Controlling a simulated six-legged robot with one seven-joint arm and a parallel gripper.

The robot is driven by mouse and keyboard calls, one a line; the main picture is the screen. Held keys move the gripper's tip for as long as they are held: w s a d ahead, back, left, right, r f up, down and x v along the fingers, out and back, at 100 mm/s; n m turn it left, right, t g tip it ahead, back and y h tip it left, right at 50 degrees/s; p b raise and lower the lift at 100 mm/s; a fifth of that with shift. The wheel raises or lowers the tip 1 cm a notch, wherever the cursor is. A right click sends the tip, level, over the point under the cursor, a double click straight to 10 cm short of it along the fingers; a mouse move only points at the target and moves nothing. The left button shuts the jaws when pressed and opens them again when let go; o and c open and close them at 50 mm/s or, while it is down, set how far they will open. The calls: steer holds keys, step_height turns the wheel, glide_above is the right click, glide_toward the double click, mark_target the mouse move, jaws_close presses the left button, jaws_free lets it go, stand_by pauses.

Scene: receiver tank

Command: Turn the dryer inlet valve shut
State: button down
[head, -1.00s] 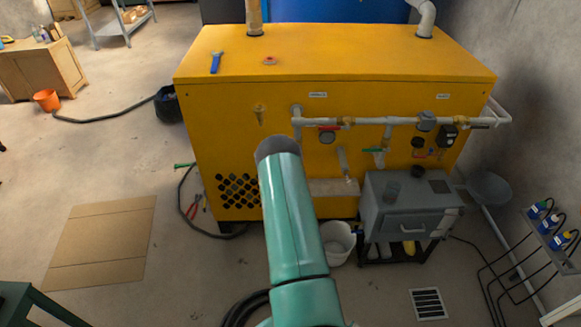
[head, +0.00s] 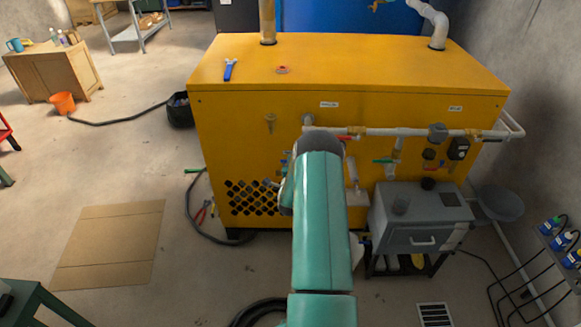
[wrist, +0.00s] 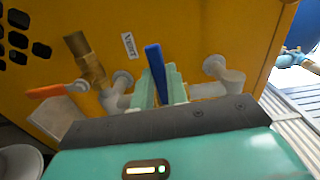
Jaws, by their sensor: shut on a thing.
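In the wrist view, a blue lever handle (wrist: 156,72) stands on a short grey pipe run against the yellow machine. My gripper (wrist: 165,82) is shut on this handle, with its pale green fingers beside it. A white label (wrist: 129,45) is just left of the handle, its text unreadable, so I cannot tell from it whether this is the dryer inlet valve. In the head view, the yellow machine (head: 345,80) shows, but my forearm hides my gripper and the held handle.
An orange lever (wrist: 46,91) and a brass fitting (wrist: 84,57) are close left of my gripper. In the head view, a green lever (head: 385,161) and a grey box on a stand (head: 423,215) are right of my arm. Open floor lies left, with cardboard (head: 110,245).

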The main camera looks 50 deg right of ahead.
steer(key=shift+w+a+r+m, duration=0.1)
steer(key=shift+r+m, duration=0.05)
steer(key=shift+m, duration=0.25)
steer(key=c, duration=1.4)
jaws_free()
steer(key=v, duration=1.4)
steer(key=shift+r, duration=0.15)
